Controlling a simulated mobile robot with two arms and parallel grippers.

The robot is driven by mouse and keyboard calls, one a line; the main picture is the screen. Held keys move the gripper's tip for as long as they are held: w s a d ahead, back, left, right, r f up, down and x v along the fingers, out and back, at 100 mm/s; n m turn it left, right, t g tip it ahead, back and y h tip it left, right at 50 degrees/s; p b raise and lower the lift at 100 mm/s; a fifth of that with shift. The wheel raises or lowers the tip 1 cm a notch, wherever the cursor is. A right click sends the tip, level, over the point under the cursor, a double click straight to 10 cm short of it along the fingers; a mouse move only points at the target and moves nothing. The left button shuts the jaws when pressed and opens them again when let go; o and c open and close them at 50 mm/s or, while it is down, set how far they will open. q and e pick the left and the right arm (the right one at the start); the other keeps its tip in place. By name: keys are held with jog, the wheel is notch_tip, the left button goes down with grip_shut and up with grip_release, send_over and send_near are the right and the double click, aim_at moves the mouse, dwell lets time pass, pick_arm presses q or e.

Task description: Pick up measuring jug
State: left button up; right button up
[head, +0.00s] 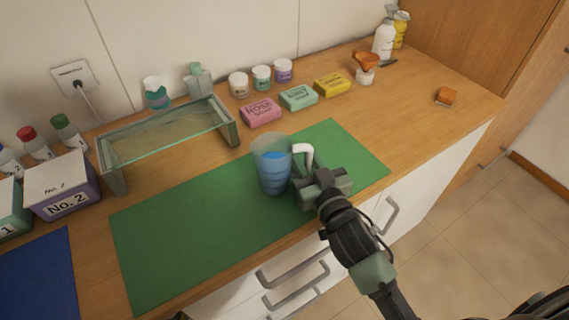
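The measuring jug (271,167) is clear, with blue liquid and a white handle (304,152) on its right side. It stands upright on the green mat (190,234). My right gripper (302,182) is at the handle side of the jug, close to the lower handle. Its body hides the fingertips and part of the handle. I cannot tell whether it touches or grips the handle. My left gripper is not in view.
A glass shelf stand (229,128) stands behind the mat at left. Soap bars (298,97) and small jars (262,78) line the back. Labelled boxes (64,188) and a blue mat (38,272) are at left.

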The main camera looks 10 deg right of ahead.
grip_shut()
dwell(1.2)
